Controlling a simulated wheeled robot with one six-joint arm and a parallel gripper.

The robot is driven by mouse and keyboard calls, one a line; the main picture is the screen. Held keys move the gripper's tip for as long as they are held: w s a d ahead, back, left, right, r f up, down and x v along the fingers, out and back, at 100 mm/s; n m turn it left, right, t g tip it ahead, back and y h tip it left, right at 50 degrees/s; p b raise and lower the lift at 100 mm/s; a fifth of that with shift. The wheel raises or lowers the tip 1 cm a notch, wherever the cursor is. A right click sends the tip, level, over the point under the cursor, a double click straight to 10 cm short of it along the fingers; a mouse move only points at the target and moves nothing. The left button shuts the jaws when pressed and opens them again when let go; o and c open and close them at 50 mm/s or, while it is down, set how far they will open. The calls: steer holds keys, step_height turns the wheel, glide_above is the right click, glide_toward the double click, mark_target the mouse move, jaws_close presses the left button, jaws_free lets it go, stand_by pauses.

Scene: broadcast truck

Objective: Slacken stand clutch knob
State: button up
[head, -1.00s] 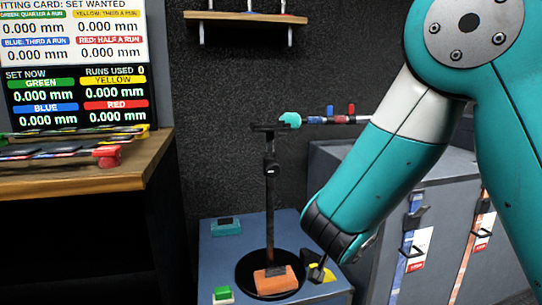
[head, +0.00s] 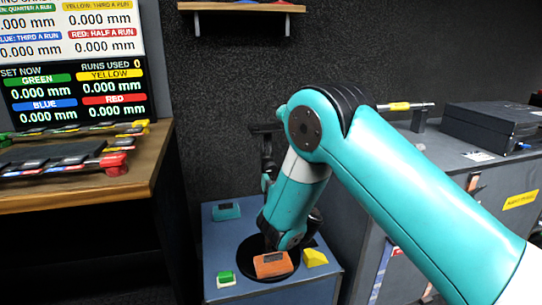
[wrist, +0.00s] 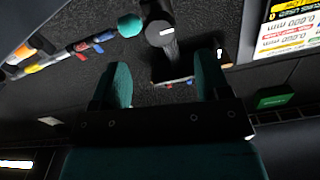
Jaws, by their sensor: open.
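The stand is a dark upright post with a crossbar (head: 262,128) and a round black base (head: 246,264). My arm hides much of the post in the head view. In the wrist view, which looks upside down, a dark round knob (wrist: 160,33) with a pale mark sits on the post, apparently the clutch knob. My gripper (wrist: 163,65) is open and empty, its two teal fingers spread wide. The knob lies beyond the fingertips, roughly between their lines, with no contact visible. In the head view my gripper is low beside the post, mostly hidden.
An orange block (head: 272,265) lies on the base. A boom with coloured clips (wrist: 82,46) and teal ball (wrist: 130,25) is near the post.

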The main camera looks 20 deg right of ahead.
mark_target(272, 170)
steer(key=w+p, duration=0.2)
steer(key=w, duration=0.6)
steer(key=shift+w+p, duration=0.25)
steer(key=shift+p, duration=0.05)
steer(key=c, duration=0.9)
steer(key=shift+c, duration=0.2)
